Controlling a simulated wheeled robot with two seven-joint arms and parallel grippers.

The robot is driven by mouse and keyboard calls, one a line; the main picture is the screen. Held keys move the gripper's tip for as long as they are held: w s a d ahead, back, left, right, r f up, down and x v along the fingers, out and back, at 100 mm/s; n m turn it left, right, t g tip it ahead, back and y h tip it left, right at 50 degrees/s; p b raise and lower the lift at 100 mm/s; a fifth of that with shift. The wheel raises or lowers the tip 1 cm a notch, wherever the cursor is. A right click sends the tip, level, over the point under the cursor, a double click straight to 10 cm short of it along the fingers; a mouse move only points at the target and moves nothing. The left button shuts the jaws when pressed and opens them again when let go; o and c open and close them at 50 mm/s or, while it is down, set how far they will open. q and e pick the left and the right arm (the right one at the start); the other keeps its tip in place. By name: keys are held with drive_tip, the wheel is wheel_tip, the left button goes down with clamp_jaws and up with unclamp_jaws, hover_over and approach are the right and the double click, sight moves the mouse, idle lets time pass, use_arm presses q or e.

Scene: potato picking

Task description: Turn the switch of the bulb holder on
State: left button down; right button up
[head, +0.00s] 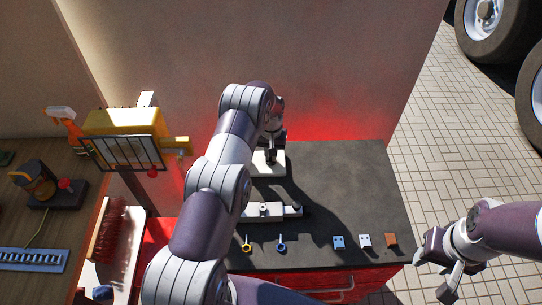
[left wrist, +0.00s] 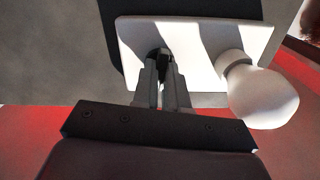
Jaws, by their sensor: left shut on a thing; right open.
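The bulb holder is a white plate (head: 274,171) at the back left of the dark bench top in the head view, partly hidden by my left arm. In the left wrist view its white plate (left wrist: 205,72) carries a round white bulb (left wrist: 262,95) on the right. A small dark switch (left wrist: 164,55) stands on the plate, left of the bulb. My left gripper (head: 271,155) is over the plate, its fingertips (left wrist: 163,62) shut on the switch. The fingers hide part of the switch, so its position cannot be read. My right gripper (head: 447,283) is open and empty, right of the bench.
A second white fixture (head: 264,210) lies nearer on the bench top (head: 350,190). Yellow-ended (head: 246,244) and blue-ended (head: 281,244) small items and several small blocks (head: 364,241) line the front edge. A wall rises behind. The bench's right part is clear.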

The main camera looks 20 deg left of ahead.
use_arm(q)
drive_tip(key=m+b, duration=0.4)
drive_tip(key=shift+f+m, duration=0.1)
drive_tip(key=shift+m, duration=0.2)
drive_tip(key=m+b, duration=0.2)
drive_tip(key=m, duration=0.2)
drive_tip(key=shift+b, duration=0.35)
drive_tip(key=m+b, duration=0.1)
drive_tip(key=m, duration=0.3)
drive_tip(key=shift+w+r+m+b, duration=0.15)
drive_tip(key=shift+m+b, duration=0.15)
drive_tip(key=shift+m, duration=0.5)
drive_tip(key=shift+s+r+m+b, duration=0.1)
drive_tip(key=shift+m+b, duration=0.15)
drive_tip(key=shift+m, duration=0.55)
drive_tip(key=c, duration=1.2)
unclamp_jaws()
drive_tip(key=shift+o, duration=0.2)
